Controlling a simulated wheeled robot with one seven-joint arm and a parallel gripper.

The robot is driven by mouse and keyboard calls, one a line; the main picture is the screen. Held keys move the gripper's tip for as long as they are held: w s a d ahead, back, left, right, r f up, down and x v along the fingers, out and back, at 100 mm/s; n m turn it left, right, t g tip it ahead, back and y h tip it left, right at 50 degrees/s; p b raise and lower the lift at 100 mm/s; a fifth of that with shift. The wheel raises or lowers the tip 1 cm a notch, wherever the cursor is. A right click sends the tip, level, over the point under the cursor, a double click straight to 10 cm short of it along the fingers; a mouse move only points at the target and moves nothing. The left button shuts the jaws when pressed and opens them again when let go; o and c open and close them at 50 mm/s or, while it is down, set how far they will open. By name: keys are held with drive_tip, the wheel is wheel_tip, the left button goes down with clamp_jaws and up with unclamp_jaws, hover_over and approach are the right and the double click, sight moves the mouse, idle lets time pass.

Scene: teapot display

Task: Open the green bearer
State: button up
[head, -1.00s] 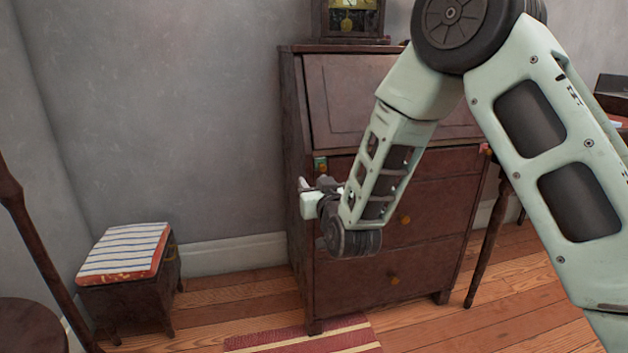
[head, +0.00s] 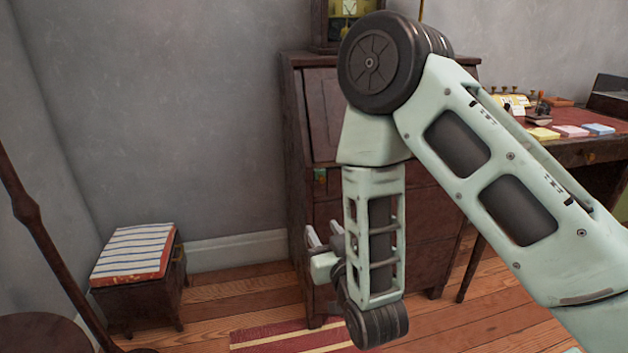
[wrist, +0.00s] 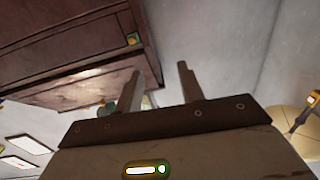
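The green bearer (head: 319,175) is a small green end piece with an orange knob, at the upper left of the dark wooden bureau's front, just below the slanted lid. It looks flush with the front. It also shows in the wrist view (wrist: 133,39), at the upper left, apart from my fingers. My gripper (head: 323,232) is below the bearer, in front of the bureau's left edge. Its two fingers stand apart with nothing between them, as the wrist view also shows (wrist: 158,86). My arm hides much of the drawers.
The bureau (head: 298,120) has a clock (head: 330,22) on top. A striped stool (head: 135,252) stands at the left. A desk (head: 590,140) with coloured cards stands at the right. A red striped rug (head: 265,338) lies on the floor. Floor between stool and bureau is clear.

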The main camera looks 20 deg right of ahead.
drive_tip(key=s+p, duration=0.5)
drive_tip(key=s, duration=0.2)
drive_tip(key=shift+a, duration=0.45)
drive_tip(key=shift+s, duration=0.1)
